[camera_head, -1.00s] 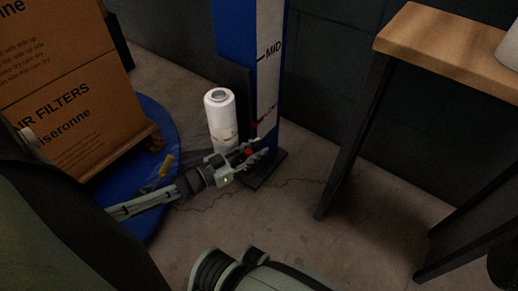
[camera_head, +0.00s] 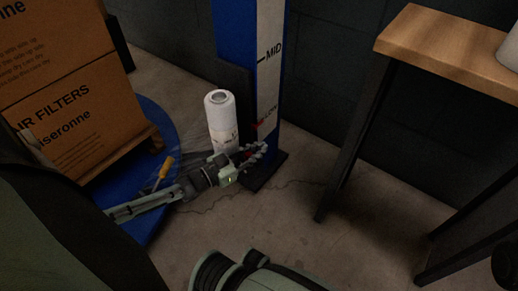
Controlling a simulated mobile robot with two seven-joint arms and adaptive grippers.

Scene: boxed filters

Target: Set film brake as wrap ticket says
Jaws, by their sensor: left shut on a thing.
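A white film roll (camera_head: 221,118) stands upright beside the blue mast (camera_head: 229,35). The mast has a pale scale strip (camera_head: 269,85) marked MID, with LOW lower down. A small red pointer (camera_head: 256,126) shows at the strip's left edge near LOW. My left gripper (camera_head: 258,151) reaches in from the left, low in front of the roll and mast. It is shut on a small red part (camera_head: 248,149), apparently the film brake knob, mostly hidden by the fingers. No wrap ticket can be made out. My right gripper is not in view.
Brown filter boxes (camera_head: 75,120) stand on a pallet over a blue round turntable (camera_head: 151,110) at left. A yellow handle (camera_head: 164,170) stands near its edge. A wooden-topped table (camera_head: 450,50) with dark legs is at right. The floor between is clear.

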